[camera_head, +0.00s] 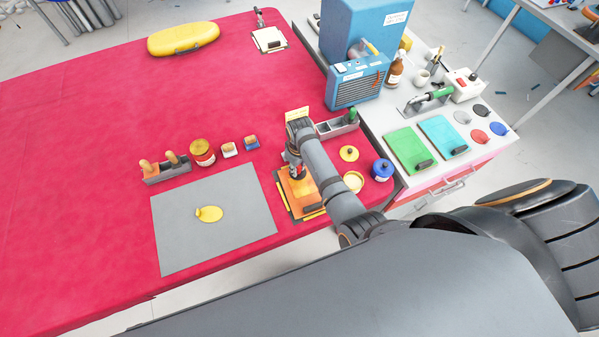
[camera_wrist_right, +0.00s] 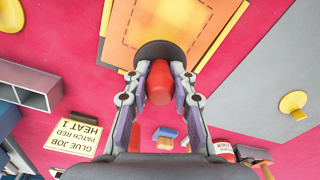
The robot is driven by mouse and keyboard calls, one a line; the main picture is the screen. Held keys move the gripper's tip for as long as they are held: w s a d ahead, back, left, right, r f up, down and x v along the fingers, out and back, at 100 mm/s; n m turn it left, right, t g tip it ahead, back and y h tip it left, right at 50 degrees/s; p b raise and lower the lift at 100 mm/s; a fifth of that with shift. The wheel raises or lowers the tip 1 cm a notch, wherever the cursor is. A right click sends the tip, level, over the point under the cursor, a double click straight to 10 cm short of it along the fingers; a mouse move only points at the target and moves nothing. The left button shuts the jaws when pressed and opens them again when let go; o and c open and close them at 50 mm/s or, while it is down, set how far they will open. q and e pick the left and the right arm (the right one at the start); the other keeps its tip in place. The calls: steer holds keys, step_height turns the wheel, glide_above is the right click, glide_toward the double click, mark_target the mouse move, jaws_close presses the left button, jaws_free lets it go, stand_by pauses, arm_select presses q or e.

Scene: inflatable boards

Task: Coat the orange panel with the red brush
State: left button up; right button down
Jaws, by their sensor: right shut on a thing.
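The orange panel (camera_head: 293,190) lies near the table's front edge, partly hidden by my right arm. In the right wrist view the orange panel (camera_wrist_right: 150,30) shows a dashed outline and a paler patch inside it. My right gripper (camera_head: 297,172) is over the panel's far part. In the right wrist view my right gripper (camera_wrist_right: 158,88) is shut on the red handle of the brush (camera_wrist_right: 157,84). A dark round part at the brush's far end overlaps the panel's edge; whether it touches the panel I cannot tell. My left gripper is not in view.
A grey mat (camera_head: 175,239) with a yellow blob lies left of the panel. Behind stand a wooden-handled tool rack (camera_head: 166,172), a red-labelled jar (camera_head: 202,152) and small blocks. A blue jar (camera_head: 382,170) and round lids are right.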

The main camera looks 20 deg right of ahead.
steer(key=shift+w, duration=1)
steer(key=shift+s+d+r, duration=0.1)
steer(key=shift+d, duration=0.6)
steer(key=shift+s+p, duration=0.6)
steer(key=shift+p, duration=0.2)
steer(key=shift+s+f, duration=0.3)
steer(key=shift+s, duration=1.95)
steer(key=shift+s+r, duration=0.15)
steer(key=shift+s, duration=2)
steer(key=shift+w+d, duration=0.15)
steer(key=shift+d, duration=0.5)
steer(key=shift+w+d, duration=0.1)
steer(key=shift+w, duration=1.5)
steer(key=shift+w+b, duration=0.45)
steer(key=shift+w, duration=1.25)
steer(key=shift+w+b, duration=0.5)
steer(key=shift+w, duration=1.1)
